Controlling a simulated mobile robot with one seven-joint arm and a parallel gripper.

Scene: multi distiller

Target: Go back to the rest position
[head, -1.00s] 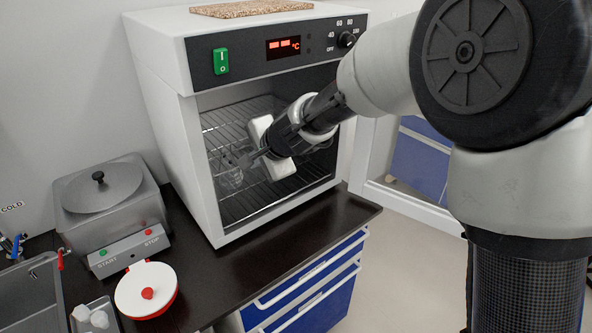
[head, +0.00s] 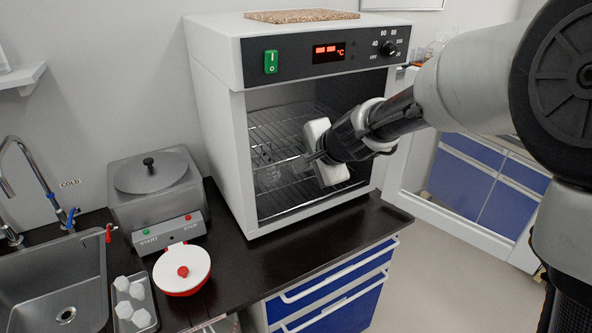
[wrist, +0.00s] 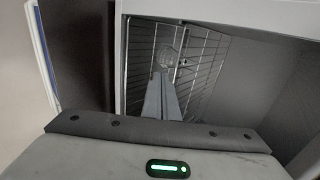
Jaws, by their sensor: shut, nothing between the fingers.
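My gripper (head: 311,157) is at the front opening of the white oven (head: 222,130), with its fingers pointing into the chamber. In the wrist view its fingers (wrist: 163,84) are together and hold nothing. A clear glass vessel (head: 268,178) stands on the wire rack inside the oven, ahead of the fingertips. It also shows in the wrist view (wrist: 167,56), just beyond the fingertips, with a visible gap in the head view. My arm reaches in from the right.
The open oven door (head: 455,222) is at the right, beside my arm. On the dark counter (head: 330,238) stand a grey heating bath (head: 160,205), a white and red round dish (head: 182,270) and a tray of white pieces (head: 135,305). A sink (head: 50,285) is at the left.

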